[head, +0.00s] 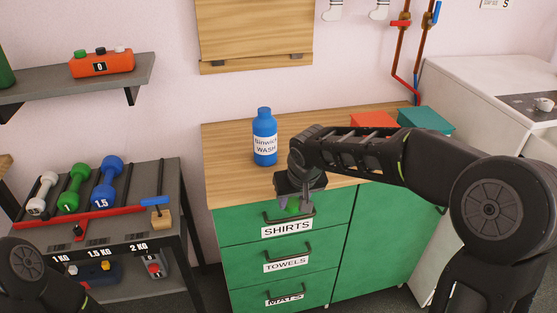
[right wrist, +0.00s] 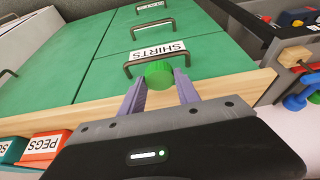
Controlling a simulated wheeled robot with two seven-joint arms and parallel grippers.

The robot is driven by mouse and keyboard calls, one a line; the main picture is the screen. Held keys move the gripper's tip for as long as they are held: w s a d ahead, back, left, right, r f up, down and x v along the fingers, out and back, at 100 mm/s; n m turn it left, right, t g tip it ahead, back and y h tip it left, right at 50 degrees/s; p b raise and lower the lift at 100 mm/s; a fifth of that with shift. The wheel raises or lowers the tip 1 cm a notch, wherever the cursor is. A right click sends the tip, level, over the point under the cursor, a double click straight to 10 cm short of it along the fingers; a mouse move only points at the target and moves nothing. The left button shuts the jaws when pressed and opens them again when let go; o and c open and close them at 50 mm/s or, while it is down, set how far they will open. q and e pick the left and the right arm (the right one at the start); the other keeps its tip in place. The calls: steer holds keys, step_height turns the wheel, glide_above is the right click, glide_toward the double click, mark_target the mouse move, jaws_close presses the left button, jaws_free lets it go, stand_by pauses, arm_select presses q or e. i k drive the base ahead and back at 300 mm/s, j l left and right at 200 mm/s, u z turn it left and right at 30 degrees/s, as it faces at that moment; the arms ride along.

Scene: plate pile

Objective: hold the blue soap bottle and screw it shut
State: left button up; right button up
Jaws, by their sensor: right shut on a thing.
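The blue soap bottle (head: 265,146) stands upright on the wooden counter top, its white label facing me. Its narrow top is blue; I cannot tell whether it is open. My right gripper (head: 294,205) points down in front of the counter's front edge, right of the bottle and apart from it. In the right wrist view my right gripper (right wrist: 160,80) is shut on a small green round cap (right wrist: 158,72) with a ridged side. The bottle is not in the right wrist view. Of my left arm only a part shows at the lower left; its gripper is out of view.
The wooden counter (head: 225,150) has green drawers below; the SHIRTS drawer (head: 287,220) is close behind the right gripper. Red (head: 372,121) and teal (head: 425,118) boxes stand at the counter's back right. A dumbbell rack (head: 140,222) stands left. Counter left of the bottle is clear.

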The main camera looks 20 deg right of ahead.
mark_target(265, 125)
steer(key=l, duration=1.15)
steer(key=k+l, duration=0.1)
steer(key=l, duration=1.05)
steer(key=l+u, duration=0.15)
steer(key=l, duration=0.15)
steer(key=u, duration=1)
